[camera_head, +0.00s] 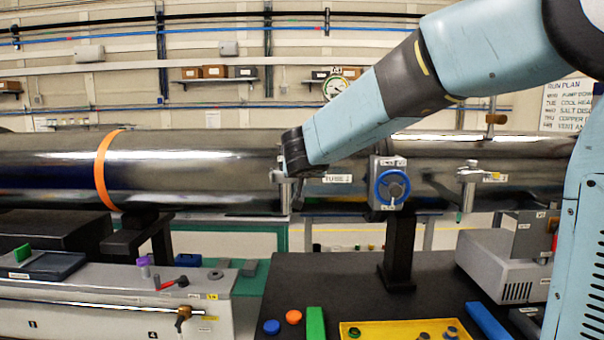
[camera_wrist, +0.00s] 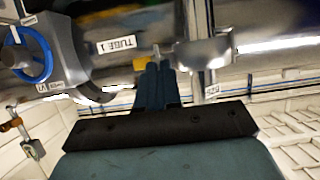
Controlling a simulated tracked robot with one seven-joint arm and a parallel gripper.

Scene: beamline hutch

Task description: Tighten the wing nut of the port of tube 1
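In the wrist view my gripper (camera_wrist: 158,66) points away from the camera, its two dark blue fingers side by side with no clear gap. A label reading TUBE 1 (camera_wrist: 116,44) sits on the dark tube left of the fingertips. A small yellowish part (camera_wrist: 141,62), perhaps the wing nut, shows just left of the fingertips, and a thin metal stem (camera_wrist: 156,49) shows beyond them. I cannot tell whether the fingers touch either. A grey metal port fitting (camera_wrist: 204,52) stands to the right.
A blue handwheel (camera_head: 392,186) sits on a valve between the tube sections; it also shows in the wrist view (camera_wrist: 27,54). A second fitting (camera_head: 468,178) stands right of it. Below are a dark bench (camera_head: 345,283), a yellow tray (camera_head: 352,331) and a grey box (camera_head: 499,265).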

